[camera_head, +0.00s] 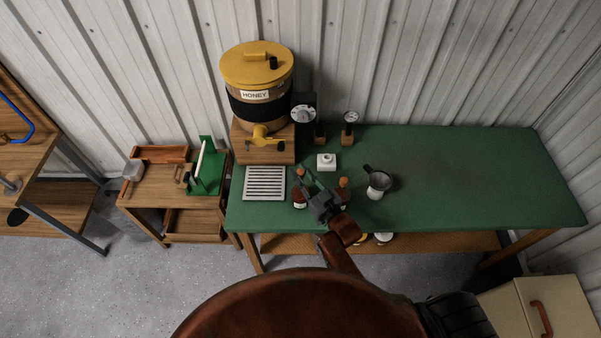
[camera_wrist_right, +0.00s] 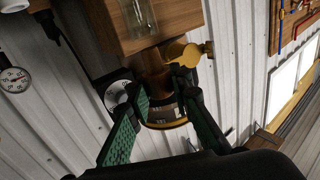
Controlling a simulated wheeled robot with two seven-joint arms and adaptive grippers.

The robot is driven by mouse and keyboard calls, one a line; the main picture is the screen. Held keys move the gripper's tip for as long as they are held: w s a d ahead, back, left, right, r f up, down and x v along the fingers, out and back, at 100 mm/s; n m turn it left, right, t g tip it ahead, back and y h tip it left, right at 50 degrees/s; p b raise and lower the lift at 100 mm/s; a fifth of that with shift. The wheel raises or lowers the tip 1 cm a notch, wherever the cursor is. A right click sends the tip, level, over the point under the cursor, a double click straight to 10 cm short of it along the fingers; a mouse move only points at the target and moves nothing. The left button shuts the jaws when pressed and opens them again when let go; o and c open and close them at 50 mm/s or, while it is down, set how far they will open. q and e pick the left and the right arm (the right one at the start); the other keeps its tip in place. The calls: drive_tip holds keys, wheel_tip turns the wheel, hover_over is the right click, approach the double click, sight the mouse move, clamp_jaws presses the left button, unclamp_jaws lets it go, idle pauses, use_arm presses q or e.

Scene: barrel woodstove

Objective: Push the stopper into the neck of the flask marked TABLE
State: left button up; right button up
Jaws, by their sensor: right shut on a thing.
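My right gripper (camera_head: 302,176) reaches over the front of the green table. It is shut on a small orange-brown stopper (camera_head: 300,171) at its fingertips; the wrist view shows the green finger pads but not the stopper clearly. A brown flask (camera_head: 299,202) stands below and partly behind the fingers. A second flask, mostly hidden by my gripper, stands just right of it with an orange-brown top (camera_head: 343,182). The TABLE mark is not readable on either flask, and I cannot tell whether the held stopper touches a neck. My left gripper is not in view.
A yellow-lidded honey barrel (camera_head: 262,78) stands on a wooden stand at the back left. A slatted grey tray (camera_head: 264,184) lies left of the flasks. A pale vessel with a dark funnel (camera_head: 378,184) stands right. The table's right side (camera_head: 480,180) is clear.

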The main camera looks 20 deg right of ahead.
drive_tip(key=shift+p, duration=0.9)
idle(1.3)
drive_tip(key=shift+f+b, duration=0.9)
drive_tip(key=shift+f, duration=0.85)
drive_tip(key=o, duration=1)
drive_tip(key=shift+c, duration=0.2)
drive_tip(key=shift+s, duration=0.1)
drive_tip(key=v, duration=1.1)
drive_tip(key=shift+s+d, duration=0.15)
drive_tip(key=shift+s, duration=0.25)
